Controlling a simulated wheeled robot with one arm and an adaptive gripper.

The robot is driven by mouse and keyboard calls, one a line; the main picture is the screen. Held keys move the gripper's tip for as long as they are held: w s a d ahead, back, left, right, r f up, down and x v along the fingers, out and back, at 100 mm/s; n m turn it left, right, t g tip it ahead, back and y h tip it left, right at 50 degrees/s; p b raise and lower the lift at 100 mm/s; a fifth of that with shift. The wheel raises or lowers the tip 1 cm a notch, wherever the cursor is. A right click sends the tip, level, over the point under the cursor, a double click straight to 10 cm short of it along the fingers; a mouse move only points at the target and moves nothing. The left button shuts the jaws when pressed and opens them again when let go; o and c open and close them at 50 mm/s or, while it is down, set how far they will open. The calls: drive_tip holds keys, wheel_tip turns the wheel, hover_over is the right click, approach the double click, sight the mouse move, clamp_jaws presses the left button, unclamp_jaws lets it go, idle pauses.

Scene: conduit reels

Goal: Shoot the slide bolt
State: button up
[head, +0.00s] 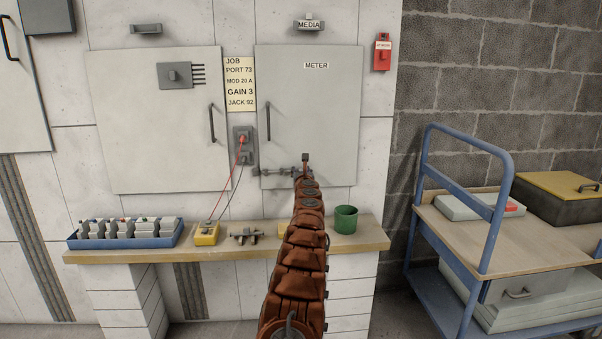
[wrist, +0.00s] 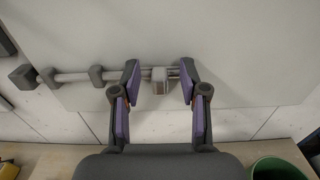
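The slide bolt is a grey rod (wrist: 72,77) lying level across the lower part of a pale cabinet door in the wrist view. Its handle (wrist: 160,85) is a light grey block on the rod. In the head view the slide bolt (head: 268,172) shows at the lower left of the door marked METER (head: 316,100), its right part hidden by my arm. My gripper (wrist: 159,68) is open, with one purple-padded finger on each side of the handle. Gaps show between the handle and both fingers.
Brackets (wrist: 97,75) hold the rod left of my fingers, and a dark block (wrist: 22,77) sits at its left end. Below is a wooden shelf (head: 375,240) with a green cup (head: 346,219), a yellow box (head: 206,234) and a blue tray (head: 75,240). A blue cart (head: 424,205) stands right.

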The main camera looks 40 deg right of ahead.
sight(290, 169)
clamp_jaws()
idle(0.5)
drive_tip(key=shift+w+a+f+b, duration=0.1)
drive_tip(key=shift+w+a+b, duration=0.2)
drive_tip(key=shift+w+a, duration=0.35)
drive_tip(key=shift+w+a+b, duration=0.25)
drive_tip(key=shift+w+a, duration=0.2)
drive_tip(key=shift+a, duration=0.35)
unclamp_jaws()
drive_tip(key=shift+w+a, duration=0.1)
drive_tip(key=shift+o, duration=0.3)
drive_tip(key=shift+s, duration=0.25)
